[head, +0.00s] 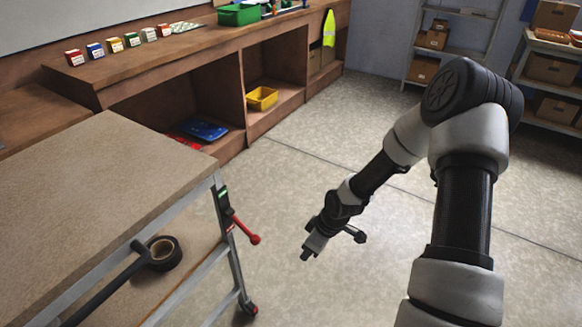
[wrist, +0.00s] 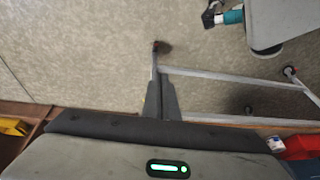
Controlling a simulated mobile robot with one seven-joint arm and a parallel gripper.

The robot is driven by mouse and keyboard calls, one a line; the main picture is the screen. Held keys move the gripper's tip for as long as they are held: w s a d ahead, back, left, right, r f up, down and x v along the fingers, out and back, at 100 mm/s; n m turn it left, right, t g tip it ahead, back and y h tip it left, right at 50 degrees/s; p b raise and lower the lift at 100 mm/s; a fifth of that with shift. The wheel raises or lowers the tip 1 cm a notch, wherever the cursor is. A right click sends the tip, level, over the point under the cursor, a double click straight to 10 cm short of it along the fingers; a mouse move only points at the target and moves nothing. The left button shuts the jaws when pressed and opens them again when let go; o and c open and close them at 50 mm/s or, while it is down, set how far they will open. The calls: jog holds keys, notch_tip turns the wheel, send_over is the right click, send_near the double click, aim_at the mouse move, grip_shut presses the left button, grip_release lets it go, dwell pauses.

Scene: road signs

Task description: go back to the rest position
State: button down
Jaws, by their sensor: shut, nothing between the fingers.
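My gripper (head: 307,256) hangs over the bare floor in the head view, to the right of the wooden-topped cart and apart from it. In the wrist view its two fingers (wrist: 162,82) are together with nothing between them. The arm is bent, reaching down and to the left from the right side of the head view.
A wooden bench (head: 180,75) with small boxes stands behind. Shelves (head: 455,50) stand back right. The middle floor (head: 330,130) is clear.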

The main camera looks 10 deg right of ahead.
jog(key=s+d+r+m+h, duration=0.1)
jog(key=d+r+m, duration=0.1)
jog(key=r, duration=0.6)
jog(key=s+d+r+m+t+h, duration=0.1)
jog(key=s+d+r+h, duration=0.15)
jog(key=r, duration=0.65)
jog(key=s+d+r+m+h, duration=0.1)
jog(key=d+r+m, duration=0.1)
jog(key=r, duration=0.6)
jog(key=s+a+r+m+t+y, duration=0.25)
jog(key=s+r+m, duration=0.35)
jog(key=s+r, duration=0.95)
notch_tip(320, 180, up, 12)
jog(key=h+p, duration=0.1)
jog(key=p, duration=1.2)
jog(key=shift+a, duration=0.15)
jog(key=shift+w+t, duration=0.1)
jog(key=shift+t, duration=0.15)
